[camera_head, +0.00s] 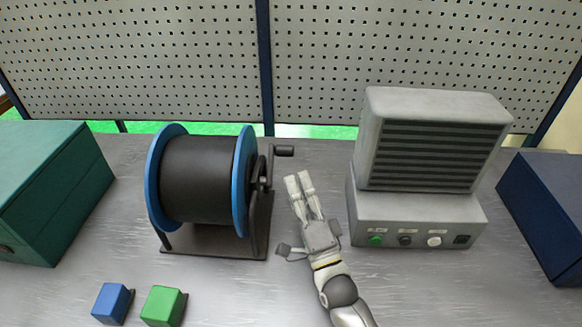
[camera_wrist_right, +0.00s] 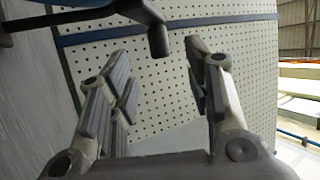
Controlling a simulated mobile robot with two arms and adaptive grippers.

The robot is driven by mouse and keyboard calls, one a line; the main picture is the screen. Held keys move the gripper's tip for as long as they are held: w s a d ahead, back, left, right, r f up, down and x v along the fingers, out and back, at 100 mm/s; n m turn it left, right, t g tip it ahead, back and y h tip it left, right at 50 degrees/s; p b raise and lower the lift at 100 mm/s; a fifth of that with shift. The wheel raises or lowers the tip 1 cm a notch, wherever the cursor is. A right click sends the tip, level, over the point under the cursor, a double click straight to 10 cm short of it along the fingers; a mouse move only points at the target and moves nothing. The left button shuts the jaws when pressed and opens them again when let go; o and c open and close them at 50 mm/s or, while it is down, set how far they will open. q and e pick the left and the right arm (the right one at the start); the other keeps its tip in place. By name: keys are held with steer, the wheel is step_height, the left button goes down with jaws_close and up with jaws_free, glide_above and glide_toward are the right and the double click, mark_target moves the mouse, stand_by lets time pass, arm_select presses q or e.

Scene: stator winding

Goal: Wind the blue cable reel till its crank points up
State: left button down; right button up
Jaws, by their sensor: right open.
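The cable reel (camera_head: 198,180) has blue flanges and a black drum, and sits on a dark stand on the table. Its crank is on the right side; the arm goes up from the hub and the dark handle (camera_head: 284,151) sticks out to the right. My right gripper (camera_head: 299,178) is open and empty, just right of the reel and a little nearer than the handle. In the right wrist view the crank handle (camera_wrist_right: 158,40) hangs at the top, ahead of the open fingers and apart from them. My left gripper is not in view.
A grey machine (camera_head: 420,215) with buttons stands close to the right of my gripper. A green box (camera_head: 50,190) is at the left and a dark blue box (camera_head: 545,210) at the right. A blue cube (camera_head: 110,302) and a green cube (camera_head: 161,306) lie in front. A pegboard (camera_head: 140,60) stands behind.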

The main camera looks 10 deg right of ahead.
steer(key=shift+v, duration=1.65)
